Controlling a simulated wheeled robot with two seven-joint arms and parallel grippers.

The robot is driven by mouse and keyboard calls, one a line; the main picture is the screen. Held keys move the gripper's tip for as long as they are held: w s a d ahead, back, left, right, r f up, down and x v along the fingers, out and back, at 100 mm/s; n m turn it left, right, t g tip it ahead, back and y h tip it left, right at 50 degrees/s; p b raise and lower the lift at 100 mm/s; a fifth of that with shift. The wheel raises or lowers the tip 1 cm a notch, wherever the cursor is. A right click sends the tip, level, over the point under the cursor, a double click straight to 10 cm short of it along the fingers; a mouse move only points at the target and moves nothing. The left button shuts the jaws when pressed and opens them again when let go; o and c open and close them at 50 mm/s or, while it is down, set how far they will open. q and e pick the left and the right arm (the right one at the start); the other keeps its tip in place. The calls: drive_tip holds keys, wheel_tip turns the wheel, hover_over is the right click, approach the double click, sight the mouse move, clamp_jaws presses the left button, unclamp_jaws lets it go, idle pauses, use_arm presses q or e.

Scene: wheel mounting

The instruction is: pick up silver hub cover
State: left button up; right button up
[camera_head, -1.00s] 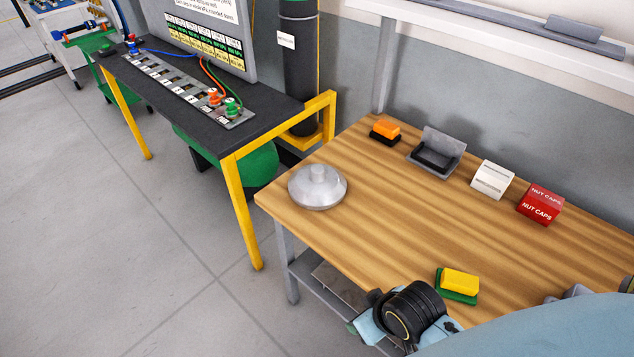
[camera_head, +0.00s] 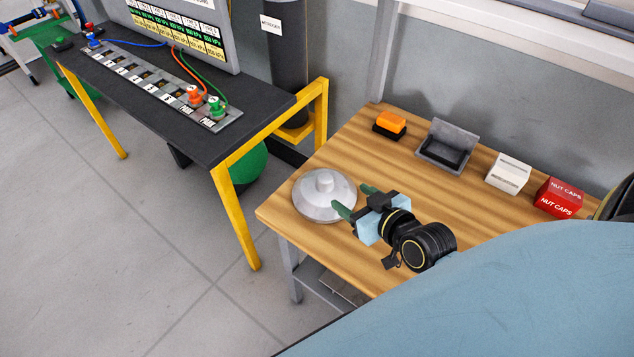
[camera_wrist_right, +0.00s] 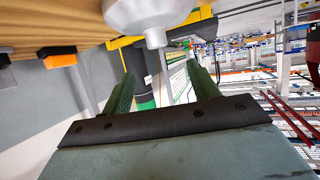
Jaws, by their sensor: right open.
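The silver hub cover (camera_head: 318,205), a round dish with a raised knob in its middle, lies on the left end of the wooden table (camera_head: 290,232). My right gripper (camera_head: 354,199) is open and empty, with its green fingers just right of the cover and pointing toward it. In the right wrist view the hub cover (camera_wrist_right: 152,14) shows at the top, its knob between and beyond the two fingertips (camera_wrist_right: 160,75). I cannot tell whether a finger touches the cover's rim. My left gripper is not in view.
An orange-and-black block (camera_head: 390,125), a grey open box (camera_head: 446,146), a white box (camera_head: 508,174) and a red nut caps box (camera_head: 560,198) line the table's back. A black bench with a yellow frame (camera_head: 235,150) stands left, across a gap.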

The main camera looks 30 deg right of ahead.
sight(326, 178)
drive_tip(key=b+x, duration=0.1)
drive_tip(key=x, duration=0.5)
drive_tip(key=shift+w+f, duration=0.15)
drive_tip(key=shift+w, duration=0.2)
drive_tip(key=shift+b+x, duration=0.4)
drive_tip(key=shift+x, duration=2.55)
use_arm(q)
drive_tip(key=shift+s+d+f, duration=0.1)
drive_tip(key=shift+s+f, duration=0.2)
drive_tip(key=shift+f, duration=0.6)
use_arm(e)
drive_tip(key=shift+d, duration=0.25)
drive_tip(key=shift+c, duration=0.4)
clamp_jaws()
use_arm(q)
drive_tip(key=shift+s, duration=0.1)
